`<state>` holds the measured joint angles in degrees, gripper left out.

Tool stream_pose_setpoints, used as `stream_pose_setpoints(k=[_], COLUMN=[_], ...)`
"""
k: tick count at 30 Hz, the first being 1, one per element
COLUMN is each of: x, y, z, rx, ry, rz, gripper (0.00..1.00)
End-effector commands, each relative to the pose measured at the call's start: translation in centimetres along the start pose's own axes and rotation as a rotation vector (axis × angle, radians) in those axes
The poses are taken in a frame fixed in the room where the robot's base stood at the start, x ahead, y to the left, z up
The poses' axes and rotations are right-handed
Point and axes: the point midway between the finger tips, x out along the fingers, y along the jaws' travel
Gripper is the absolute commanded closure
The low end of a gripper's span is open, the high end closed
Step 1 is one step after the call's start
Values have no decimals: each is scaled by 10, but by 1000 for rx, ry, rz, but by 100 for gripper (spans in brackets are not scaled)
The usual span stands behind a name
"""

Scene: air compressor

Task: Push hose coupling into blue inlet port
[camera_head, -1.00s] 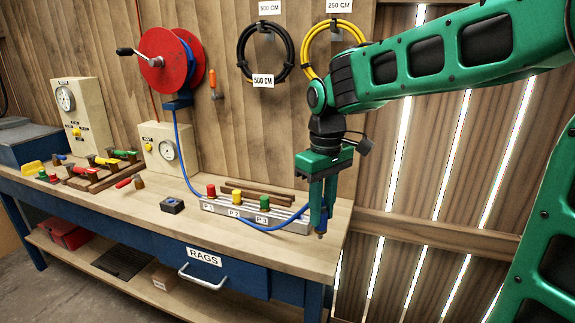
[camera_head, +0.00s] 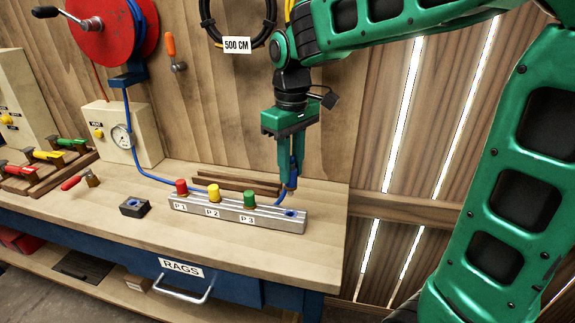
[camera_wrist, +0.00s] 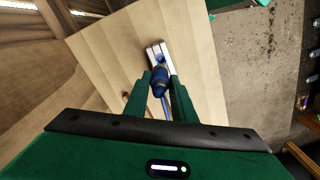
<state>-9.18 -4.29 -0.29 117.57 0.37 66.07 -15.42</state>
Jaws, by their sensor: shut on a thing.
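My gripper (camera_head: 289,188) is shut on the blue hose coupling, which shows between the fingers in the wrist view (camera_wrist: 159,79). In the head view the fingers mostly hide it. The metal manifold block (camera_head: 233,213) lies on the bench, with red, yellow and green caps over labels P1, P2 and P3. The blue inlet port (camera_head: 291,212) is at its uncapped right end. The fingertips appear just above and behind this port, apart from it. In the wrist view the block's end (camera_wrist: 155,50) lies just beyond the coupling's tip.
The blue hose (camera_head: 127,110) runs from the red reel (camera_head: 110,38) down behind the block towards my gripper. Dark wooden strips (camera_head: 237,184) lie behind the block. A small black box (camera_head: 134,207) sits to its left. The bench top (camera_head: 240,245) in front is clear.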

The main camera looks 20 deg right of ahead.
Motion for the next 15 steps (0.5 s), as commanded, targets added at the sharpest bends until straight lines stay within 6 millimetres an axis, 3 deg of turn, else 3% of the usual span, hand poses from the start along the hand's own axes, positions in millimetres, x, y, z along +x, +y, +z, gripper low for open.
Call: stream_pose_setpoints(k=[5,15], x=[1,27], y=[0,-2], z=[0,0], rx=[-2,-3], ry=[1,0], rz=[0,-1], gripper=[100,100])
